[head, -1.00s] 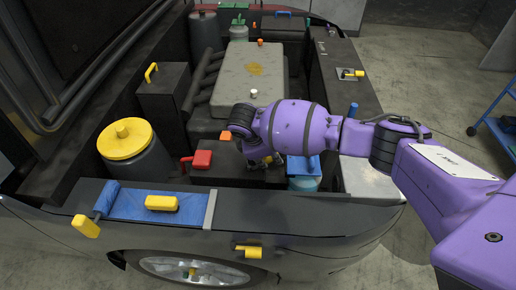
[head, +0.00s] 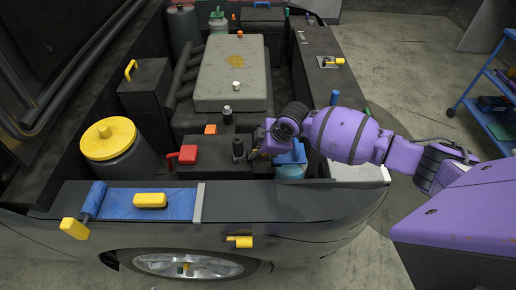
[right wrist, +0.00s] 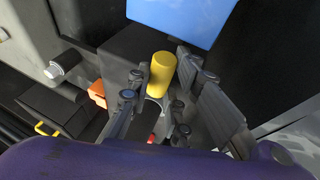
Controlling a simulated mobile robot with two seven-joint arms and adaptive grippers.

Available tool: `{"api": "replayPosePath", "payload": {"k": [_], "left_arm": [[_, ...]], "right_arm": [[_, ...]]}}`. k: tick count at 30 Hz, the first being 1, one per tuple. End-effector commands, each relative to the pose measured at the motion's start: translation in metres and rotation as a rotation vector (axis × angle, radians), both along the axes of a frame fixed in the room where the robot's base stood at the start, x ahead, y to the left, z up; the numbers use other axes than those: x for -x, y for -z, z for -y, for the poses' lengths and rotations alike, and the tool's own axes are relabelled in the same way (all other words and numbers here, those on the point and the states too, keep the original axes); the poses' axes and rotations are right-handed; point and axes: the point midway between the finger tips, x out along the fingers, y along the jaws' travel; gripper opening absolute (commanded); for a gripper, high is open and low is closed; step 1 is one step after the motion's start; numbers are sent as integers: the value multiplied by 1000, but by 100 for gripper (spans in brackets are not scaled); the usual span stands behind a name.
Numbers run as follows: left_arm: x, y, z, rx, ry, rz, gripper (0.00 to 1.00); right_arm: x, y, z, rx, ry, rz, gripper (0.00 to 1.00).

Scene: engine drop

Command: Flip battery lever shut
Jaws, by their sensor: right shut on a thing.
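The black battery (head: 215,172) sits at the front of the engine bay, with a red terminal cover (head: 187,154) on its left and a dark upright post (head: 238,150) toward its right. A yellow cylindrical lever grip (right wrist: 162,72) stands between my right gripper's fingers in the right wrist view. My right gripper (head: 256,150) reaches in from the right at the battery's right end and is shut on this grip. In the head view the fingers and the grip are small and mostly hidden, so the lever's angle is unclear. My left gripper is out of view.
A blue-capped reservoir (head: 291,155) stands close beside the right gripper. An orange block (head: 210,129) and a grey engine cover (head: 232,75) lie behind the battery. A yellow-capped tank (head: 107,138) is at left.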

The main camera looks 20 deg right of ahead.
Motion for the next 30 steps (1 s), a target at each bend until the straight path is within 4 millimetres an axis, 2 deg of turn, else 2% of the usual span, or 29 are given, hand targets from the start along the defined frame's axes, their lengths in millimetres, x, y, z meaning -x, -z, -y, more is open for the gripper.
{"api": "replayPosePath", "payload": {"k": [17, 18, 22, 30], "left_arm": [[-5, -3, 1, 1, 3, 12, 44], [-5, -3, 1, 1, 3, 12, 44], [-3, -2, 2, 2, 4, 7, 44], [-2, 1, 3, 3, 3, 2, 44]], "right_arm": [[0, 1, 0, -39, 0, 12, 0], [0, 1, 0, -39, 0, 12, 21], [0, 1, 0, -38, 1, 12, 38], [0, 1, 0, -37, 0, 11, 38]]}}
